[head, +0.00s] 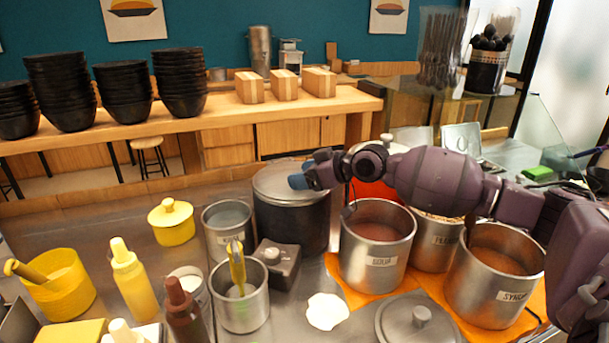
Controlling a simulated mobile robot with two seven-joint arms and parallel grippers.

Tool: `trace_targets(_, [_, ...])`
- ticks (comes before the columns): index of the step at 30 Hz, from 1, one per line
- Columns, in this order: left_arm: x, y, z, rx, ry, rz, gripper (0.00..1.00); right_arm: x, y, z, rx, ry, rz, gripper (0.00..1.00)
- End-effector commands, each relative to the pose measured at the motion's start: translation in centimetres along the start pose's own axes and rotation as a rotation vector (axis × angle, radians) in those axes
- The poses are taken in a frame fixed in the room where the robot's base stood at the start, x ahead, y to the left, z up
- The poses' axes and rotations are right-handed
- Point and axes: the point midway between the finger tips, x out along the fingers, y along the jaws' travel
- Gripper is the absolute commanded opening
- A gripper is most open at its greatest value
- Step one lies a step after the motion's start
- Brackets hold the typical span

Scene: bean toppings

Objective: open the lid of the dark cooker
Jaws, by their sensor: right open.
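The dark cooker (289,226) is a black round pot at the centre of the counter, with a grey control box (278,262) at its front. Its grey lid (272,184) lies on top and looks closed. My right gripper (299,180) reaches in from the right, with its blue fingertips at the right part of the lid's edge. It is open. I cannot tell whether the fingertips touch the lid, and they hide part of its rim. My left gripper is not in the view.
Steel pots (376,250) with labels stand right of the cooker on an orange mat (430,284). A loose lid (418,319) lies in front. A steel container (228,226) and a pot with a yellow-handled utensil (240,300) stand close on the left.

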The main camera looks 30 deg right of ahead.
Motion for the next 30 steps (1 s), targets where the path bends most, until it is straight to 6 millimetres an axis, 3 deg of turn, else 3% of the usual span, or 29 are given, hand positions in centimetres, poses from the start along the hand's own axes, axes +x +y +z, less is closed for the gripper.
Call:
trace_targets(3, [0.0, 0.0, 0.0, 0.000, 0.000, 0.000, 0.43, 0.0, 0.0, 0.0, 0.000, 0.000, 0.000, 0.64])
trace_targets(16, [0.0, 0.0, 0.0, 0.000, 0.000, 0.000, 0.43, 0.0, 0.0, 0.0, 0.000, 0.000, 0.000, 0.00])
trace_targets(23, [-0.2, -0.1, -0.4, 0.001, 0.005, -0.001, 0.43, -0.2, 0.1, -0.5, 0.010, -0.010, -0.004, 0.00])
trace_targets(30, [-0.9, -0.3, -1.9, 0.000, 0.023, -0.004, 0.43, -0.7, 0.6, -3.1, 0.080, -0.082, -0.032, 0.00])
